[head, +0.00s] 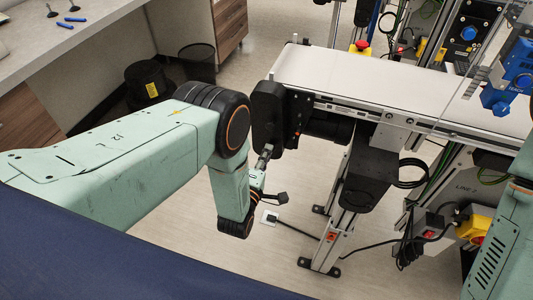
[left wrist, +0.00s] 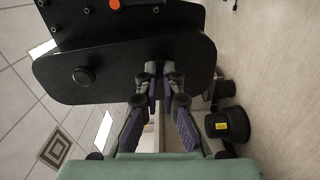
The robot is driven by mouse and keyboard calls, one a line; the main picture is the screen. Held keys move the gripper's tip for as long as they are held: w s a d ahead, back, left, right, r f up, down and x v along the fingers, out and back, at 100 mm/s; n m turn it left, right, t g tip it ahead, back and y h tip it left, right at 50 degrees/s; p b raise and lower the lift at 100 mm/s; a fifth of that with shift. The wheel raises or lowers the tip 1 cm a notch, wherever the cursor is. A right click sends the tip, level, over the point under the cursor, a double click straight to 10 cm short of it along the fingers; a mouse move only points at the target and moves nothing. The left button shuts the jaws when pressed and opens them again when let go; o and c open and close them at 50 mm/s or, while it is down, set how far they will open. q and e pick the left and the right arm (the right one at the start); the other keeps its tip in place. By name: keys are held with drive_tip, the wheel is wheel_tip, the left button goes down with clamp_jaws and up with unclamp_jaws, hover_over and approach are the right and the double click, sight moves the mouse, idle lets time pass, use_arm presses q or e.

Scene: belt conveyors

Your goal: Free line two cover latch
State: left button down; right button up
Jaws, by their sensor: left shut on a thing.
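The black end cover (head: 267,115) sits at the near left end of the line two conveyor. In the left wrist view the cover (left wrist: 115,62) is a broad dark plate with rounded ends and a round black knob (left wrist: 83,76) at its left. My left gripper (head: 265,157) is at the lower edge of the cover. In the left wrist view its fingers (left wrist: 160,82) close together against the cover, right of the knob. They are shut on a small part, taken as the latch, which the fingers mostly hide. My right gripper is out of view.
The white belt (head: 400,88) runs back to the right on a metal frame. A black motor box (head: 368,180) and leg stand right of my left gripper. Cables and a yellow switch box (head: 472,229) are at right. Black bins (head: 148,83) stand by the desk.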

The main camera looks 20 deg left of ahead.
use_arm(q)
drive_tip(key=c, duration=1.5)
unclamp_jaws()
drive_tip(key=shift+s, duration=0.1)
drive_tip(key=s, duration=0.7)
drive_tip(key=shift+s+a, duration=0.15)
drive_tip(key=shift+s, duration=0.05)
drive_tip(key=shift+f, duration=0.1)
